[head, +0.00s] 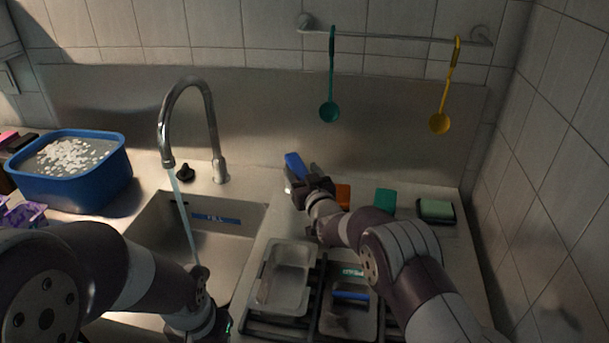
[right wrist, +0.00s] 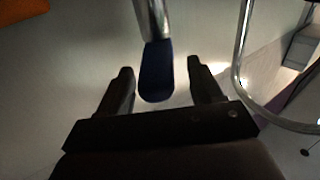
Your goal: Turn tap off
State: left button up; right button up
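The curved metal tap (head: 188,92) stands behind the sink (head: 165,215), and a stream of water (head: 183,213) runs from its spout into the sink. A blue-ended metal piece (head: 295,164) stands right of the tap; I cannot tell whether it is the tap's handle. My right gripper (head: 312,183) is at this piece. In the right wrist view its two fingers (right wrist: 159,68) are apart, with the blue end (right wrist: 157,80) between them and gaps on both sides. My left gripper (head: 203,315) is low over the sink's front; its fingers are not clear.
A blue tub (head: 85,185) of water with white bits stands at the left. Metal trays (head: 287,270) sit on a dark rack in front of my right arm. Green (head: 330,112) and yellow (head: 440,122) ladles hang on the wall rail. A sponge (head: 437,211) lies at the right.

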jog(key=shift+r, duration=0.45)
notch_tip(320, 180, up, 3)
jog(key=shift+r+b, duration=0.15)
jog(key=shift+b, duration=0.15)
jog(key=s+d+r, duration=0.5)
jog(key=d+r, duration=0.1)
jog(key=d, duration=0.4)
jog(key=shift+s+d+r+b, duration=0.2)
jog(key=shift+r+b, duration=0.15)
jog(key=shift+r, duration=0.05)
